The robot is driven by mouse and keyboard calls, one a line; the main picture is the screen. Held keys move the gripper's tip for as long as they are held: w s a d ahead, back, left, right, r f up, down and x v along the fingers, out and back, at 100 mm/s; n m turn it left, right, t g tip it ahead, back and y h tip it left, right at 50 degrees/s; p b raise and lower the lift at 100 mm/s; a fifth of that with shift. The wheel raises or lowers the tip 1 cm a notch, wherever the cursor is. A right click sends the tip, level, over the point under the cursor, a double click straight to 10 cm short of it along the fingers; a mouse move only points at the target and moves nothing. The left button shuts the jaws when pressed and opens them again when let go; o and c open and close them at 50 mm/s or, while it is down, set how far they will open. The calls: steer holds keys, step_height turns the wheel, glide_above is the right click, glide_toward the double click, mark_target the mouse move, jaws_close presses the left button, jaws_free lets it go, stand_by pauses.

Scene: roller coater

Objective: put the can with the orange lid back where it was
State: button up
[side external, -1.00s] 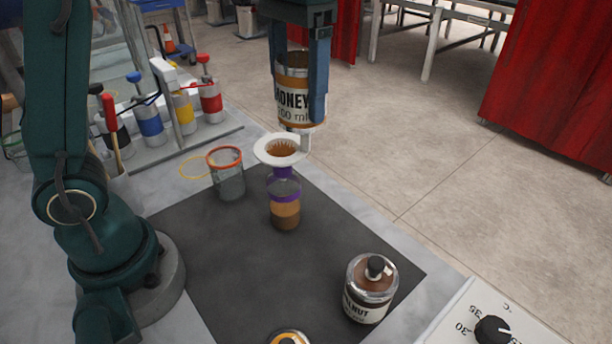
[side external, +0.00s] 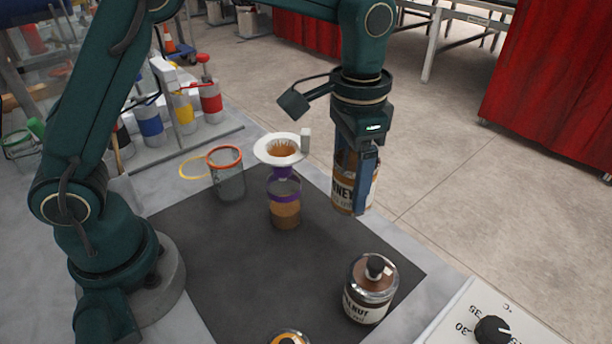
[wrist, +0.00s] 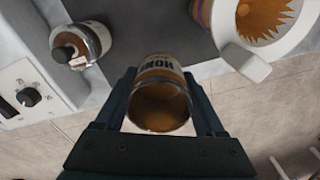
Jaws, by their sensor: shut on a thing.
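My gripper (side external: 354,200) is shut on a can labelled HONEY (side external: 343,188), with amber-brown bands above and below its pale label. It holds the can roughly upright, in the air to the right of the funnel and beyond the walnut jar. In the wrist view the can (wrist: 160,108) sits between both fingers, its amber-brown round end facing the camera; I cannot tell if that is a lid. An object with an orange-yellow top (side external: 288,338) is cut off at the bottom edge of the side view.
A walnut jar (side external: 368,292) with a dark knob stands on the dark mat (side external: 230,270). A white-rimmed funnel (side external: 270,152) sits on a purple-banded jar (side external: 285,213). An orange-rimmed container (side external: 230,183) stands left of it. A dial panel (side external: 470,325) is at front right.

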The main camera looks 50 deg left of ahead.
mark_target(351, 159)
step_height(351, 159, down, 8)
steer(key=shift+f, duration=0.15)
stand_by(0.3)
steer(key=shift+f, duration=0.15)
steer(key=o, duration=1.6)
steer(key=shift+c, duration=0.2)
step_height(351, 159, up, 12)
steer(key=shift+s+r, duration=0.1)
steer(key=shift+r, duration=0.05)
